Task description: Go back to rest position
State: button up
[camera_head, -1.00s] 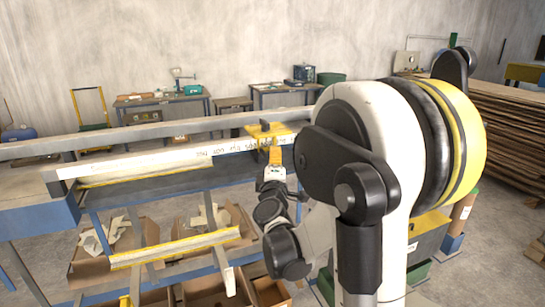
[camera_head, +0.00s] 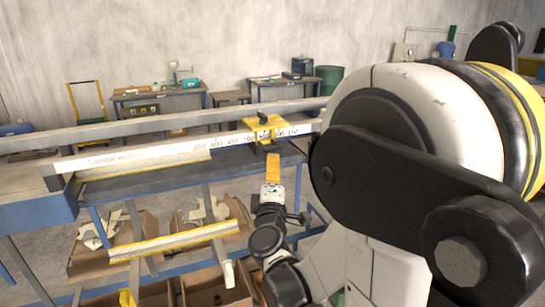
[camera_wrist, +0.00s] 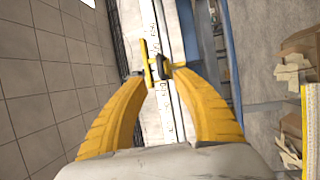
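My gripper (camera_head: 273,168) has yellow fingers and is in front of the yellow stop block (camera_head: 265,130) on the numbered white rail (camera_head: 225,142). In the head view a gap shows between the fingertips and the block. In the wrist view my gripper (camera_wrist: 160,77) has its two fingers spread apart, with the yellow stop (camera_wrist: 157,66) showing beyond and between the tips. I see nothing held. My own arm covers the right part of the head view.
A yellow-edged strip (camera_head: 175,243) lies on the lower supports, and another strip (camera_head: 145,160) lies along the rail. Cardboard boxes (camera_head: 110,250) with scraps stand below. Workbenches (camera_head: 160,104) and a green barrel (camera_head: 329,78) stand by the back wall.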

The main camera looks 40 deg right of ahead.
jog(key=shift+v, duration=1.15)
jog(key=s+a+f+m+g+y+b, duration=0.2)
jog(key=s+a+f+m+g+y, duration=0.2)
jog(key=s+a+f+m+g, duration=0.3)
jog(key=s+a+f+m+y, duration=0.1)
jog(key=s+a+f+y, duration=0.2)
jog(key=a, duration=0.4)
jog(key=s+a+f+m+g+y+b, duration=0.1)
jog(key=s+a+f+y, duration=0.2)
jog(key=a, duration=0.5)
jog(key=shift+s+f+y, duration=0.15)
jog(key=shift+s+y, duration=0.7)
jog(key=shift+y, duration=0.35)
